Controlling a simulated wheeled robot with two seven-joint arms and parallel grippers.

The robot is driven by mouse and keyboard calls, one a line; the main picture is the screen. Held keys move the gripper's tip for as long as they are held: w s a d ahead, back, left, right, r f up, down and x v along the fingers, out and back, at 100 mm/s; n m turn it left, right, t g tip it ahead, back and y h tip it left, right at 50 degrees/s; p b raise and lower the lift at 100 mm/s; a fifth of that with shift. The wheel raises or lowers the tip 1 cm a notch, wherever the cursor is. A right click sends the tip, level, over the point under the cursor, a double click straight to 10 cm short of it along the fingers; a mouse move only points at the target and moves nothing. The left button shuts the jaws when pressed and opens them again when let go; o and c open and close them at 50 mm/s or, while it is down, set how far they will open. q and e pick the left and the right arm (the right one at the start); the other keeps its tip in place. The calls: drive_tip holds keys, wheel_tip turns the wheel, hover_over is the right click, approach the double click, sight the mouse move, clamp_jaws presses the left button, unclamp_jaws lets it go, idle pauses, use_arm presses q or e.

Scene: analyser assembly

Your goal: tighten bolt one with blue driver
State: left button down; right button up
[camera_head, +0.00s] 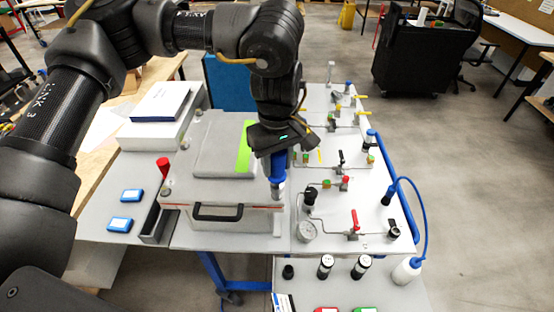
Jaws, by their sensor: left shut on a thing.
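My left gripper (279,148) is shut on the blue driver (278,168) and holds it upright, tip down. The driver is over the front right corner of the grey analyser case (225,190). Its metal end (278,189) is at or just above that corner; I cannot tell whether it touches a bolt there, as any bolt is hidden. Other silver bolts show at the case's left side, one at the front left corner (166,191) and one further back (185,144). My right gripper is not in view.
A red-handled tool (163,166) stands left of the case. Two blue boxes (120,224) lie on the left table part. A panel with valves, pipes and a gauge (306,231) is close on the right. A white bottle (406,270) with blue tube stands front right.

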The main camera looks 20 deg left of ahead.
use_arm(q)
drive_tip(key=shift+f+b, duration=0.6)
drive_tip(key=shift+f, duration=0.4)
idle(0.8)
drive_tip(key=c, duration=1.6)
unclamp_jaws()
clamp_jaws()
drive_tip(key=shift+r+m+p, duration=0.15)
drive_tip(key=shift+m+p, duration=0.25)
drive_tip(key=shift+m, duration=0.6)
drive_tip(key=m, duration=0.3)
drive_tip(key=shift+r+m+p, duration=0.1)
drive_tip(key=shift+m+p, duration=0.45)
drive_tip(key=shift+m, duration=0.35)
drive_tip(key=p, duration=0.2)
drive_tip(key=shift+d+m+p, duration=0.1)
drive_tip(key=shift+m+p, duration=0.25)
drive_tip(key=shift+m, duration=0.05)
drive_tip(key=shift+p, duration=0.7)
drive_tip(key=shift+f, duration=0.2)
